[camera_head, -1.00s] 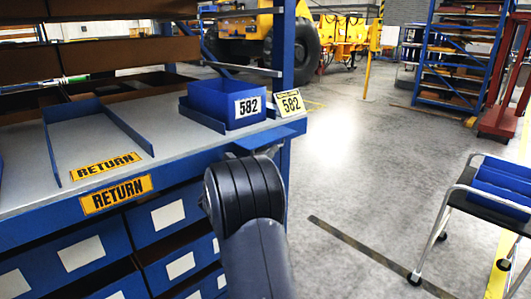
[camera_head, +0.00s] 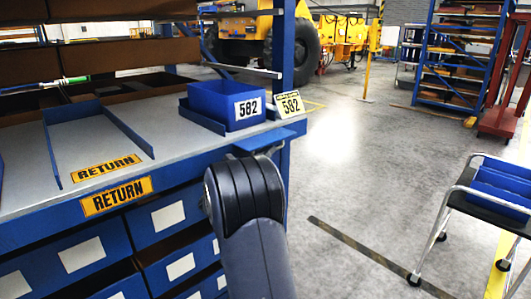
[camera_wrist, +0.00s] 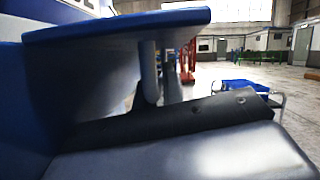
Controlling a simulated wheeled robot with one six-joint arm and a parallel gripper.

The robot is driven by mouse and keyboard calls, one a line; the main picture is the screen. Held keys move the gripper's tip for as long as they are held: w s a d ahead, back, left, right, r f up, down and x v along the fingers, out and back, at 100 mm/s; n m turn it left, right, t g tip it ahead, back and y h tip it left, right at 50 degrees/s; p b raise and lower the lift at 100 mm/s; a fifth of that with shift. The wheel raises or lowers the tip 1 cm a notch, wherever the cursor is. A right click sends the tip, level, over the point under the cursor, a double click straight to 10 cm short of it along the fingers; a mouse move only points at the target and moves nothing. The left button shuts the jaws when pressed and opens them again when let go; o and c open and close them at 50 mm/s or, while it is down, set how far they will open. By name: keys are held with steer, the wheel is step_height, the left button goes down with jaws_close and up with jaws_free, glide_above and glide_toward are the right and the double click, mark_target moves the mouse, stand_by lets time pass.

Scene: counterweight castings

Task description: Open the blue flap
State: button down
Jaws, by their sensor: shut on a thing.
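The blue flap (camera_head: 259,141) is a flat plate at the right end of the blue bench, below the box marked 582. It stands out from the bench edge. In the wrist view the flap (camera_wrist: 120,27) spans the top left as a broad blue plate seen nearly edge-on. My gripper (camera_wrist: 160,50) is just under it, with its fingers reaching up to its underside. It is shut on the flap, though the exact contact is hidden.
An open tray (camera_head: 127,132) and RETURN labels are to the left. A cart (camera_head: 490,190) stands at right. The floor between is clear.

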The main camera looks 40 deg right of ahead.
steer(key=n+p, duration=0.1)
steer(key=r+n+p, duration=0.1)
steer(key=shift+s+t+p, duration=0.25)
steer(key=shift+t+p, duration=0.15)
steer(key=shift+n+p, duration=0.35)
steer(key=shift+n, duration=0.05)
steer(key=shift+f, duration=0.1)
steer(key=c, duration=1.5)
jaws_free()
steer(key=v, duration=1)
steer(key=shift+s+a, duration=0.25)
steer(key=shift+a, duration=0.1)
